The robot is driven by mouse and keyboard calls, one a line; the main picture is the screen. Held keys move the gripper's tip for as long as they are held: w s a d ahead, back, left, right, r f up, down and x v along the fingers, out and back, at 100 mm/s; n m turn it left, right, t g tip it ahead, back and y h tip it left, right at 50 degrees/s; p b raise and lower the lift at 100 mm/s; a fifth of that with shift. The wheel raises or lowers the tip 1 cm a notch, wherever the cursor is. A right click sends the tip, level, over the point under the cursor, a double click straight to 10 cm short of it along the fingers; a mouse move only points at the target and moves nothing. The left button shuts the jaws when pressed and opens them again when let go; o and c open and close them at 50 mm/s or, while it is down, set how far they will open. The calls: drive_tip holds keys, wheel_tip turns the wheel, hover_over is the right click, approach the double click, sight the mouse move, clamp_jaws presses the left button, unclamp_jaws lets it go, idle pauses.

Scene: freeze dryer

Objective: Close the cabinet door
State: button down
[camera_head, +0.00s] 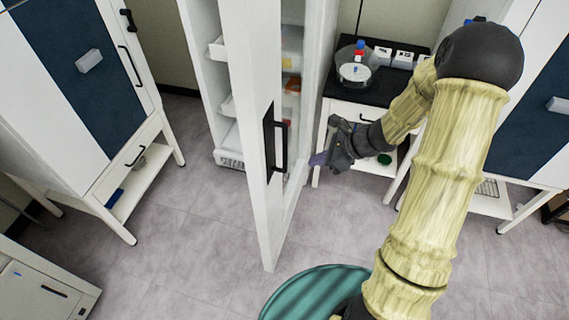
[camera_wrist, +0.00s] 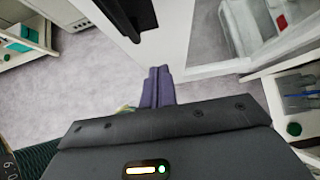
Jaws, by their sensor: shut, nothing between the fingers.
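The tall white cabinet (camera_head: 203,88) stands at the back centre in the head view, with shelves and bins inside. Its white door (camera_head: 248,120) stands open, swung out towards me, with a black handle (camera_head: 281,145) on its right-hand face. The door also shows in the wrist view (camera_wrist: 170,38), with part of its dark handle plate at the top. My gripper (camera_head: 319,159) is to the right of the handle in the head view. Its purple fingers (camera_wrist: 158,72) are together and empty. I cannot tell whether they touch the door.
A black-topped bench (camera_head: 350,90) with a clear round vessel (camera_head: 356,68) stands right of the cabinet, close to my arm. A blue-and-white cabinet (camera_head: 75,70) stands left, another (camera_head: 535,130) right. Grey floor (camera_head: 190,225) is free left of the door.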

sight(284, 164)
drive_tip(key=x, duration=0.3)
drive_tip(key=a+r+p+x, duration=0.1)
drive_tip(key=x, duration=0.3)
drive_tip(key=r+x, duration=0.1)
drive_tip(key=x, duration=0.2)
drive_tip(key=shift+w+a+f, duration=0.35)
drive_tip(key=shift+w+a, duration=0.1)
drive_tip(key=shift+a, duration=0.2)
drive_tip(key=shift+a, duration=0.1)
